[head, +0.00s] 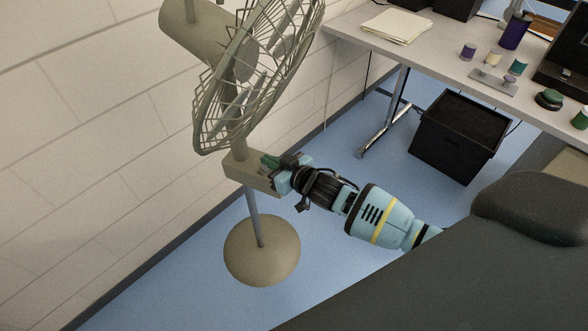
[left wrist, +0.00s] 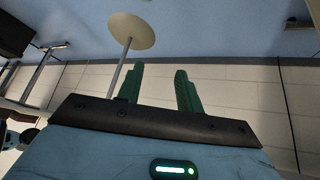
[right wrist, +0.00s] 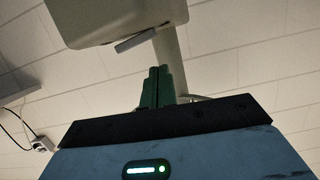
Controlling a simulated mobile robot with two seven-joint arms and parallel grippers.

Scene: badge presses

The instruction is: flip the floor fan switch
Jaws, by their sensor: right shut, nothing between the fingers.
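The beige floor fan (head: 255,75) stands by the wall, with a control box (head: 245,172) on its pole. In the right wrist view, the box (right wrist: 95,22) fills the upper left, and a grey tab (right wrist: 136,40), apparently the switch, sticks out from its lower edge. My right gripper (head: 268,161) is at the box's right end in the head view. In the right wrist view its green fingers (right wrist: 158,70) are shut and empty, just below the tab with a small gap in the picture. My left gripper (left wrist: 158,70) is open and empty, seen only in its wrist view.
The fan's round base (head: 262,250) rests on blue floor. A white table (head: 440,55) with papers and small jars is at the upper right, with a black bin (head: 459,138) below it. A wall outlet with cables (right wrist: 42,144) shows in the right wrist view.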

